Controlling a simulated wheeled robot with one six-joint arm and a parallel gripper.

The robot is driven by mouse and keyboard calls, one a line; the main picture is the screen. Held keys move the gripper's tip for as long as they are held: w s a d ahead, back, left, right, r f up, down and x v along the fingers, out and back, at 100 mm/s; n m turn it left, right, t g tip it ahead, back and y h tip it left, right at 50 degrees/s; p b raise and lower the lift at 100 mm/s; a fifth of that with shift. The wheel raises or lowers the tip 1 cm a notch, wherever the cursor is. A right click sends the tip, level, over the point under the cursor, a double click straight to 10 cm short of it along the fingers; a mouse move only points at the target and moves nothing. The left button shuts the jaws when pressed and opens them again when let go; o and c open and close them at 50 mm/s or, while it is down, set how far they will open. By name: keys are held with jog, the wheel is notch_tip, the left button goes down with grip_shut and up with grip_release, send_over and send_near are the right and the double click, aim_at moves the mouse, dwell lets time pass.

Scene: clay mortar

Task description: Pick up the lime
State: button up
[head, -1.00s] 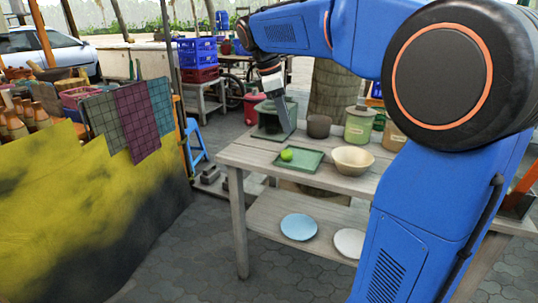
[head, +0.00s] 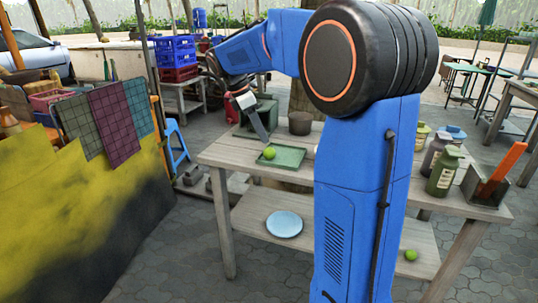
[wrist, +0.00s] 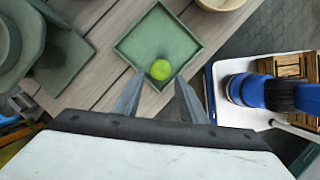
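A bright green lime (head: 269,153) sits on a square green tray (head: 290,159) on the wooden table's top. In the wrist view the lime (wrist: 160,69) lies on the tray (wrist: 192,45) near its corner closest to my gripper. My gripper (wrist: 159,77) is open and empty, its two fingers pointing at the lime, one to each side of it in the picture. I cannot tell how high the fingertips are above the tray. In the head view my gripper (head: 265,138) is just above and left of the lime. A second lime (head: 410,255) lies on the lower shelf.
A dark pot (head: 300,123) stands behind the tray. A beige bowl (wrist: 222,3) shows at the wrist view's top edge. A blue plate (head: 284,224) is on the lower shelf. Several bottles (head: 444,171) stand on the right. My arm hides the table's middle in the head view.

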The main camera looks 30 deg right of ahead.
aim_at(268, 148)
jog(key=shift+x, duration=3.85)
jog(key=c, duration=0.7)
